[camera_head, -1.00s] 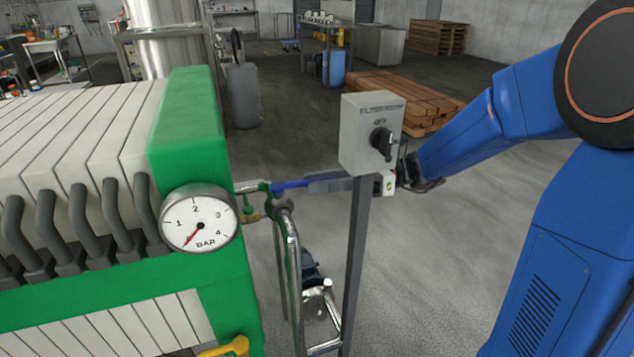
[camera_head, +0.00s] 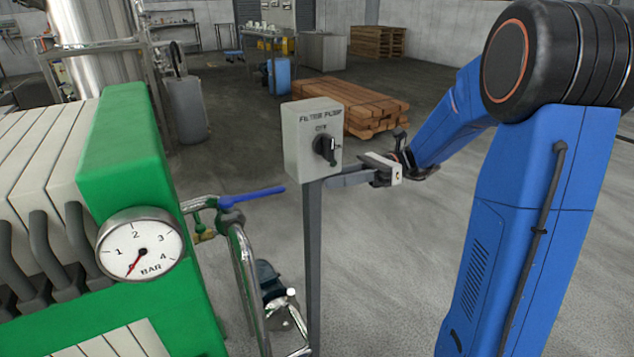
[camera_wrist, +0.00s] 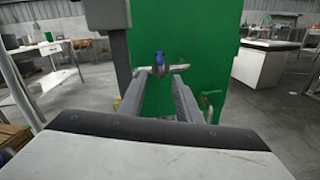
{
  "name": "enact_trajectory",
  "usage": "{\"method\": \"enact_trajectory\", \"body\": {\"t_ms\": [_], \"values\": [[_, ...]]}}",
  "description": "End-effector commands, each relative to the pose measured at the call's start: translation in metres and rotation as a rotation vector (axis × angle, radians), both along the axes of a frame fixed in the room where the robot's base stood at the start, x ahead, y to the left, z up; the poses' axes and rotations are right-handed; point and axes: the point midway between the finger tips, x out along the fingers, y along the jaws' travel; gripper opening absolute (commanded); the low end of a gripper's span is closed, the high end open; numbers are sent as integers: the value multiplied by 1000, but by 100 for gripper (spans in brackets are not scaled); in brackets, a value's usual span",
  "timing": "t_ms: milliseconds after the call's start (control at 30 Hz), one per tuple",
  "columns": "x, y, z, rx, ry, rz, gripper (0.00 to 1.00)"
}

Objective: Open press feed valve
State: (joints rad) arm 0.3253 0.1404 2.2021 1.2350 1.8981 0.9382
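The press feed valve has a blue lever handle (camera_head: 250,197) that points right, away from the green press end. It sits on a pipe beside the pressure gauge (camera_head: 140,247), whose needle points to the lower left. In the wrist view the blue handle (camera_wrist: 158,61) shows nearly end-on, just beyond and between my fingertips. My gripper (camera_head: 340,180) is right of the handle, clear of its tip, with the switch-box post between them in the head view. In the wrist view my gripper (camera_wrist: 161,80) has its fingers spread with nothing between them.
The filter pump switch box (camera_head: 312,140) stands on a thin grey post (camera_head: 313,270) close to my fingers. A bent steel pipe (camera_head: 245,280) drops from the valve. The green press (camera_head: 130,150) fills the left. Lumber (camera_head: 365,110) lies behind; floor at right is open.

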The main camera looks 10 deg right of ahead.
Motion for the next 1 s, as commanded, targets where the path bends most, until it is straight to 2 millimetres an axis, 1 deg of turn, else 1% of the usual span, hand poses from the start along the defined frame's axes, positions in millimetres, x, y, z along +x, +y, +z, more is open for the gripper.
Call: {"method": "enact_trajectory", "body": {"t_ms": [100,200,467,500,567,600,633,767,1000], "values": [[1,-9,-1,-1,1,-1,31],[2,-13,-1,0,1,-1,31],[2,-14,0,0,1,0,31],[2,-14,0,0,1,0,26],[2,-13,0,-3,-2,5,12],[2,-11,0,-9,-8,13,2],[2,-9,1,-15,-16,25,0],[1,8,3,-77,-86,125,0],[0,51,12,-250,-314,430,0]]}}
